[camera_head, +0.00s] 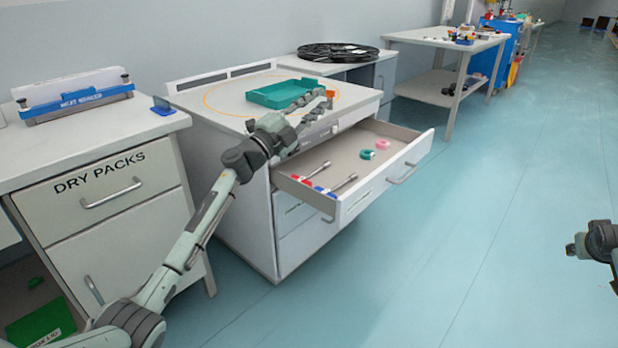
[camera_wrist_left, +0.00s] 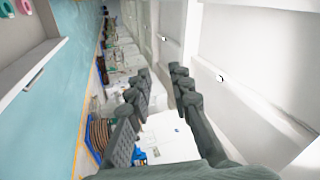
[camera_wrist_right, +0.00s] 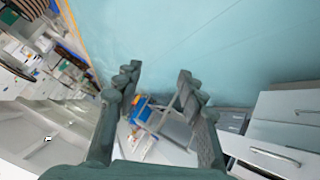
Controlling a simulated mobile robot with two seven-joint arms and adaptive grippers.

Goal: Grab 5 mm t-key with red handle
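The T-key with the red handle (camera_head: 302,179) lies in the open drawer (camera_head: 408,158), near its front left corner, its shaft pointing to the back right. A second T-key, with a blue handle (camera_head: 322,190), lies beside it. Key sizes cannot be read. My left gripper (camera_head: 318,103) is above the cabinet top beside the green tray, above and behind the keys. The left wrist view shows its fingers (camera_wrist_left: 160,72) apart with nothing between them. My right gripper (camera_head: 573,248) is at the far right over the floor. Its fingers (camera_wrist_right: 158,70) are apart and empty in the right wrist view.
A green tray (camera_head: 280,94) stands on the cabinet top. A pink ring (camera_head: 382,144) and a green ring (camera_head: 367,154) lie deeper in the drawer. The dry packs cabinet (camera_head: 150,168) stands at the left. The floor right of the drawer is clear.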

